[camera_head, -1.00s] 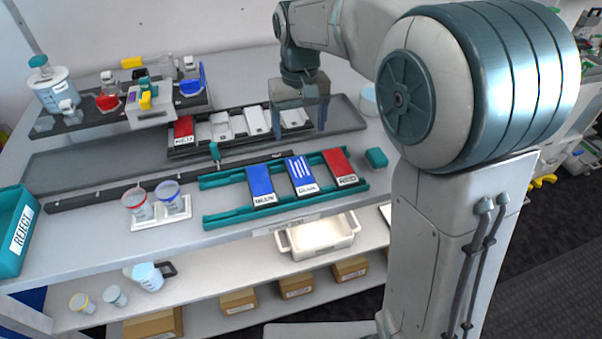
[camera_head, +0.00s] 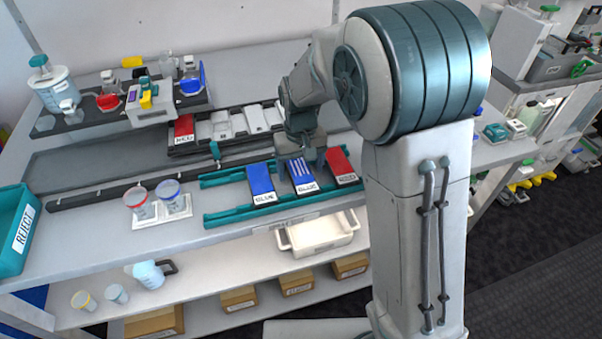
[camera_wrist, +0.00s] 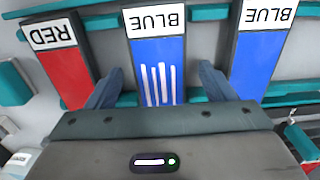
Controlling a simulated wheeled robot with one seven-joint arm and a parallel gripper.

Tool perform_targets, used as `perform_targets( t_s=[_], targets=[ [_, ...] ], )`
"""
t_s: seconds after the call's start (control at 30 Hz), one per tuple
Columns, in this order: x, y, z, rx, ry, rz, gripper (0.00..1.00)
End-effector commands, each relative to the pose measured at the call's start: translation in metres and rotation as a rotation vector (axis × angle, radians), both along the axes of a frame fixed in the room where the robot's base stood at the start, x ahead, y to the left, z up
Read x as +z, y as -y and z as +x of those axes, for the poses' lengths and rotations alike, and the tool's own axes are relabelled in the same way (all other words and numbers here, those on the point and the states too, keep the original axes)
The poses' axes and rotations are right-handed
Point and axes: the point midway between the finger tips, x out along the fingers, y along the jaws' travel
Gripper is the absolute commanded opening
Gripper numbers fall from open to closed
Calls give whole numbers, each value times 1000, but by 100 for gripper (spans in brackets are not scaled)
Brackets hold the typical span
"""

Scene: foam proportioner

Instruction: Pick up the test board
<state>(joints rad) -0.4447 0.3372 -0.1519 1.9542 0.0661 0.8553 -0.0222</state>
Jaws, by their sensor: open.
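Three labelled boards lie on a teal rail rack (camera_head: 225,216). The middle board is blue with white stripes and a BLUE label (camera_head: 302,183); it also shows in the wrist view (camera_wrist: 158,66). A plain blue board (camera_head: 261,184) lies to its left and a red board (camera_head: 342,166) to its right. No board is marked as the test board by name. My gripper (camera_head: 302,160) is open over the striped board. In the wrist view its fingers (camera_wrist: 160,82) are on either side of the striped board, with nothing visibly clamped. The gripper hides the board's far end in the head view.
Behind the rack, a dark tray holds another red board (camera_head: 184,130) and pale slots. Two cups (camera_head: 170,196) stand on a white holder at left. A teal REJECT bin (camera_head: 14,235) is at the far left. A white tub (camera_head: 320,238) sits on the shelf below.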

Motion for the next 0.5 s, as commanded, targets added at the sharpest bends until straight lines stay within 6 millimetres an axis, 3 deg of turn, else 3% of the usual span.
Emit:
perform_targets(
  t_s=[0.2,0.4,0.5],
  targets=[
    [-1,0,0,0,1,0,76],
    [-1,0,0,0,1,0,28],
    [-1,0,0,0,1,0,28]
  ],
)
